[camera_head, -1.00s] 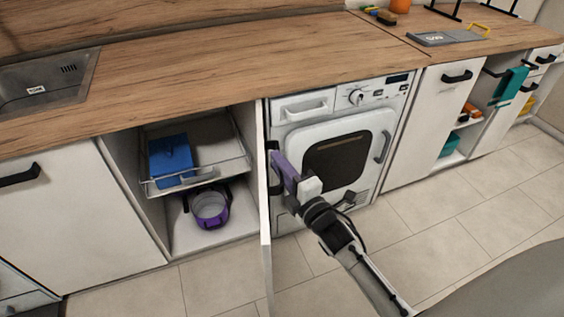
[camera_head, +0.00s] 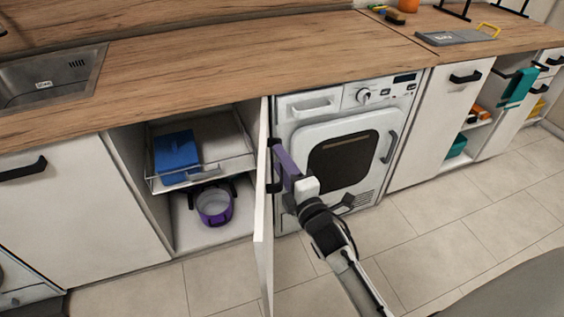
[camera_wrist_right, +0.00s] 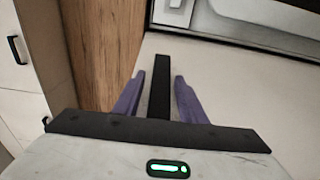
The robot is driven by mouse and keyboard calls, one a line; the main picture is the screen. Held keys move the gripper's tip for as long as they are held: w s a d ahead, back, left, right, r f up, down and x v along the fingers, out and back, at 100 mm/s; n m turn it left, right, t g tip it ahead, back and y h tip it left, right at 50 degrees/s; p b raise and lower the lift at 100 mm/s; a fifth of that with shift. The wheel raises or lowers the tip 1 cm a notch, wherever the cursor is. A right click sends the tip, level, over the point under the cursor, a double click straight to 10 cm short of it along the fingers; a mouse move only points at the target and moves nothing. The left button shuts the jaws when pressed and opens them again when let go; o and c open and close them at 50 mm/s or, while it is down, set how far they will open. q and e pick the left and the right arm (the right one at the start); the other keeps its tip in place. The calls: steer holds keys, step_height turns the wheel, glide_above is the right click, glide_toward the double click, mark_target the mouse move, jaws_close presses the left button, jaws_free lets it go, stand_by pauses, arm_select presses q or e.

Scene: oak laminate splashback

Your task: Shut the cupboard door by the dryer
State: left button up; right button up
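The white cupboard door (camera_head: 263,215) by the dryer (camera_head: 345,150) stands open, jutting out towards me and seen nearly edge-on in the head view. Its black handle (camera_head: 273,187) is on the side facing the dryer. My right gripper (camera_head: 279,160) is at this handle, on the dryer side of the door. In the right wrist view, the black handle bar (camera_wrist_right: 160,85) lies between the two purple fingers (camera_wrist_right: 158,97), with a gap on each side. The gripper is open. My left gripper is not in view.
The open cupboard holds a wire pull-out shelf (camera_head: 222,168) with a blue item (camera_head: 177,157) and a purple pot (camera_head: 214,205) below. A wooden worktop (camera_head: 220,70) runs above, with a sink (camera_head: 50,75) at left. The tiled floor (camera_head: 440,225) at right is clear.

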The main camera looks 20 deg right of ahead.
steer(key=s, duration=0.7)
steer(key=shift+s, duration=0.25)
